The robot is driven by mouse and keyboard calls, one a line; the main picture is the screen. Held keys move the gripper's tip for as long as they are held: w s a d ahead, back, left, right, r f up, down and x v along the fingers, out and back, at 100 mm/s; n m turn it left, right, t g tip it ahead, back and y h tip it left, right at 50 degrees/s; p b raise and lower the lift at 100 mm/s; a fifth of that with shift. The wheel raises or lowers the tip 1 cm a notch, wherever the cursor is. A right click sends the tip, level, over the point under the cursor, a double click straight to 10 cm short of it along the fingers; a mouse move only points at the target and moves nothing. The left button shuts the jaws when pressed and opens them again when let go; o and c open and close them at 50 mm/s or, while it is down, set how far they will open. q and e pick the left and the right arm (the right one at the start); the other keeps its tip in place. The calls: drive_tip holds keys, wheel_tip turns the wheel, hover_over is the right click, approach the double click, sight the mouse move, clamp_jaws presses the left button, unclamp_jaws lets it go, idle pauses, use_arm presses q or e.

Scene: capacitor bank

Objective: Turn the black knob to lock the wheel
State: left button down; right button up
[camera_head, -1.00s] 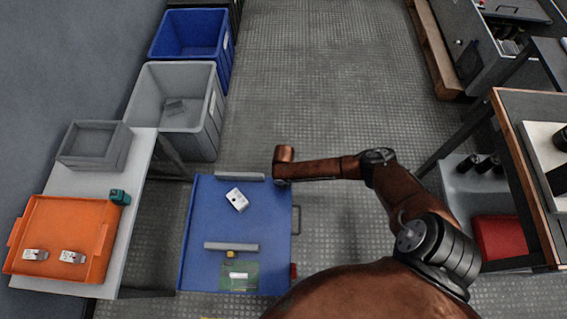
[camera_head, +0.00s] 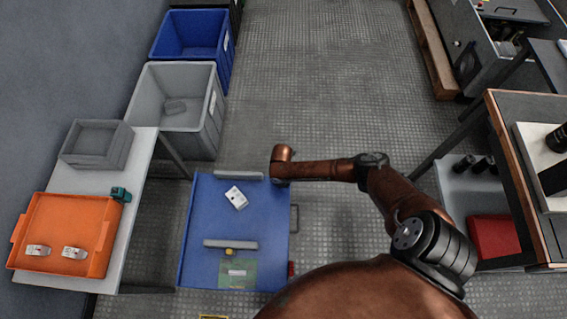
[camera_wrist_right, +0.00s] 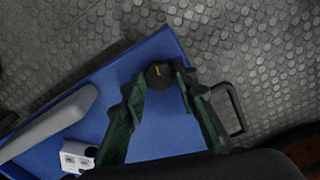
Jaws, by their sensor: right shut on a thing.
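The black knob (camera_wrist_right: 158,75) has an orange mark on top and sits at the corner of the blue cart (camera_wrist_right: 160,135). My right gripper (camera_wrist_right: 160,82) has green and black fingers, one on each side of the knob, shut on it. In the head view the blue cart (camera_head: 210,222) stands at lower centre. My right wrist is over its far right corner there and hides the knob and fingers. No wheel can be made out. My left gripper is not in view.
A white device (camera_head: 236,197) and grey bars (camera_head: 231,245) lie on the cart. A cart handle (camera_head: 295,218) sticks out on its right. A table with an orange tray (camera_head: 100,215) stands left, a grey bin (camera_head: 205,130) behind. Open floor lies beyond the cart.

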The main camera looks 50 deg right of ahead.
drive_tip(key=m+p, duration=0.1)
drive_tip(key=m, duration=0.2)
drive_tip(key=shift+r+m, duration=0.1)
drive_tip(key=shift+m, duration=0.3)
drive_tip(key=m+p, duration=0.1)
drive_tip(key=m, duration=0.2)
drive_tip(key=shift+m, duration=0.3)
drive_tip(key=m+p, duration=0.1)
drive_tip(key=m, duration=0.2)
drive_tip(key=shift+m, duration=0.3)
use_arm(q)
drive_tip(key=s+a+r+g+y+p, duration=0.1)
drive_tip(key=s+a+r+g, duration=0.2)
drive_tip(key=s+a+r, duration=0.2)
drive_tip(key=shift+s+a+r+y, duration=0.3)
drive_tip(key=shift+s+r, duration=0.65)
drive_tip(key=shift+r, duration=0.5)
use_arm(e)
drive_tip(key=shift+m, duration=1.9)
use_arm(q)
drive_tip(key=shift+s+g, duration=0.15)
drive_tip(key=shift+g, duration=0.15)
use_arm(e)
drive_tip(key=o, duration=1.2)
drive_tip(key=shift+c, duration=0.2)
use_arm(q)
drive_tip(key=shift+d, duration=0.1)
